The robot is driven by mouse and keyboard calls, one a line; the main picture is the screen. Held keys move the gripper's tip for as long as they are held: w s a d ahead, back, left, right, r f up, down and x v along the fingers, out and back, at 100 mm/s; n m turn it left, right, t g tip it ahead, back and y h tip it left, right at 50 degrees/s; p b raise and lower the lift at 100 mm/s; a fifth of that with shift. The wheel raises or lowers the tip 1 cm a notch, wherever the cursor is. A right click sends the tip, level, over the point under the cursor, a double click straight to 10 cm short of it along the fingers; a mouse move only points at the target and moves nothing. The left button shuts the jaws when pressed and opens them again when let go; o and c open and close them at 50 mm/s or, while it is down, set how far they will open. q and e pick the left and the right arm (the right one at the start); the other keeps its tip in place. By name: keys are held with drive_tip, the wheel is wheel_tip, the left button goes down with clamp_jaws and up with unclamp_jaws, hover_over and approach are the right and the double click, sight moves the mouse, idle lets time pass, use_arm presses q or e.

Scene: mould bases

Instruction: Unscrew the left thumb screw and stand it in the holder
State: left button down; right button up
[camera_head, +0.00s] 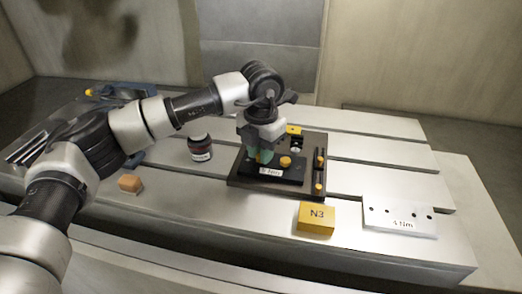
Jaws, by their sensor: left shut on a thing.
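The dark mould base (235,182) lies on the bench with a black labelled block (290,174) on it. My left gripper (264,155) points down over the left part of this block. It is shut on the left thumb screw, which its fingers hide almost fully. I cannot tell whether the screw is still in its hole. A yellow thumb screw (286,161) stands on the block just right of the gripper. A dark narrow strip, apparently the holder (319,172), runs along the right side of the base, with yellow knobs by it. My right gripper is out of view.
A dark jar (200,150) stands left of the base, and an orange block (130,183) lies farther left. A yellow N3 block (316,218) and a white plate with holes (399,215) lie at front right. The back right bench is clear.

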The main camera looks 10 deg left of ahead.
use_arm(q)
drive_tip(key=n, duration=0.4)
drive_tip(key=c, duration=0.9)
unclamp_jaws()
drive_tip(key=shift+o, duration=0.2)
